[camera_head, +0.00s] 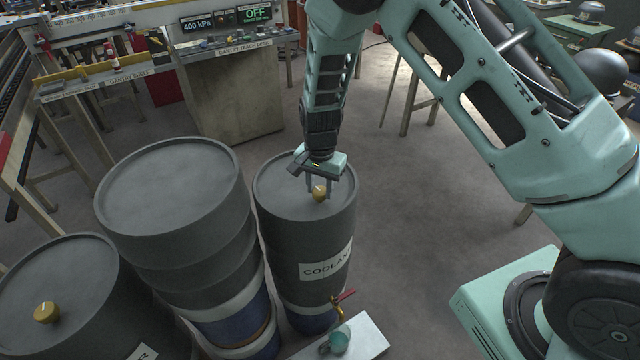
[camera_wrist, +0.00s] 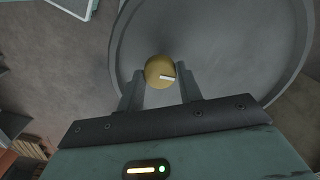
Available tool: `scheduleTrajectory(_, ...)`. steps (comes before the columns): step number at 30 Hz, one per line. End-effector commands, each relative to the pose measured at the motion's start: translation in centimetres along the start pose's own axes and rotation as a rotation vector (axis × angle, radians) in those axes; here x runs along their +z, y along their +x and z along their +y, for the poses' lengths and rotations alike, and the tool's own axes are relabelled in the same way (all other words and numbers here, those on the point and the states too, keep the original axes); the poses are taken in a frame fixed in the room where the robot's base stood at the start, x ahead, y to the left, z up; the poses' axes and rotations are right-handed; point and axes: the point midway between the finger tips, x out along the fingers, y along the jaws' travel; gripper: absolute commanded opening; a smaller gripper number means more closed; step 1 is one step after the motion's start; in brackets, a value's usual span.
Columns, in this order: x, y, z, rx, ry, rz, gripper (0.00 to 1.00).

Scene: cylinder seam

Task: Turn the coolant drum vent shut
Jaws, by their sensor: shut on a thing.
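The coolant drum (camera_head: 305,240) is dark grey with a white label reading COOLANT and stands right of the middle drum. Its vent, a round yellow knob (camera_head: 319,193), sits on the drum's lid. My gripper (camera_head: 319,190) reaches down from above with its fingers at the knob. In the wrist view the knob (camera_wrist: 160,72) lies between the fingertips of my gripper (camera_wrist: 160,88), which are shut on it. A white mark on the knob points right in that view. The drum's lid (camera_wrist: 230,60) fills much of the wrist view.
A taller grey drum (camera_head: 180,190) stands close on the left, and another drum with a yellow knob (camera_head: 47,312) is at the lower left. A red-handled tap (camera_head: 343,298) sticks out low on the coolant drum above a white board (camera_head: 365,338). Floor is clear right of the drum.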

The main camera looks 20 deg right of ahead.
Motion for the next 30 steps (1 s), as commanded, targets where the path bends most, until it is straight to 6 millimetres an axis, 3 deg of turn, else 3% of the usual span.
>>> scheduleTrajectory(9,-0.10,-0.13,-0.08,-0.003,0.127,0.003,0.13)
scheduleTrajectory(26,-0.12,-0.11,-0.09,-0.003,0.155,0.002,0.13)
scheduleTrajectory(27,-0.12,-0.11,-0.09,-0.003,0.156,0.002,0.44)
scheduleTrajectory(29,-0.11,-0.10,-0.07,-0.003,0.155,0.002,0.57)
scheduleTrajectory(30,-0.10,-0.09,-0.06,-0.003,0.155,0.002,0.57)
